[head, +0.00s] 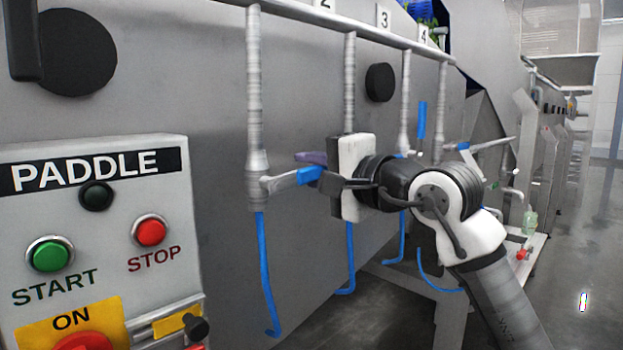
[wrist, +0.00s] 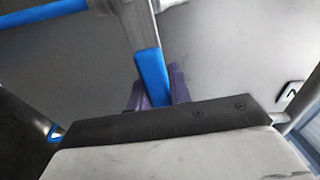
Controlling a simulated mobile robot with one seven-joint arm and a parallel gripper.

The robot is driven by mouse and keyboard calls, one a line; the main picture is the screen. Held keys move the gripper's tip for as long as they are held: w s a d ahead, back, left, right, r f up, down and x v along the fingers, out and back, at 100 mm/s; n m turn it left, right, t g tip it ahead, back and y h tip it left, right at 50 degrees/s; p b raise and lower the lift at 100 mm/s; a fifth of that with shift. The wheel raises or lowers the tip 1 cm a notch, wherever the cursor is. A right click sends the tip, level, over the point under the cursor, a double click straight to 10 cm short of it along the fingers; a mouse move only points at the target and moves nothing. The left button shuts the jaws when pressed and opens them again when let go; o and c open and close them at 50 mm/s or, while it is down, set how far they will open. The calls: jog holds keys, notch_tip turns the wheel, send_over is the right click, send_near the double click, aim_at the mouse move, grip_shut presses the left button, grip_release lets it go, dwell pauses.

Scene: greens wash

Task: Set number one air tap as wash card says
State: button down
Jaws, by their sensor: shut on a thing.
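The leftmost air tap (head: 257,186) in the head view sits low on a vertical pipe, with a blue hose below it. Its number label is out of view; the labels 2, 3 and 4 are on the rail to the right. Its silver lever sticks out to the right, roughly level, with a blue grip (head: 309,175). My gripper (head: 312,162) is shut on this blue grip, coming from the right. In the wrist view the purple fingers (wrist: 157,88) are on both sides of the blue grip (wrist: 152,77). No wash card is visible in either view.
A PADDLE control box (head: 110,225) with start and stop buttons stands at the near left. More tap pipes (head: 349,85) run behind my gripper along the grey tank wall (head: 205,130). A small table with a bottle (head: 529,222) is at the right. Open floor lies beyond.

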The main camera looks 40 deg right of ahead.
jog(key=a+r+n+b, duration=0.2)
jog(key=a+r+n, duration=0.2)
jog(key=n, duration=0.6)
jog(key=shift+s+r+n, duration=0.15)
jog(key=shift+r+n, duration=0.25)
jog(key=shift+r, duration=0.75)
jog(key=c, duration=1.3)
grip_release()
jog(key=shift+a, duration=0.1)
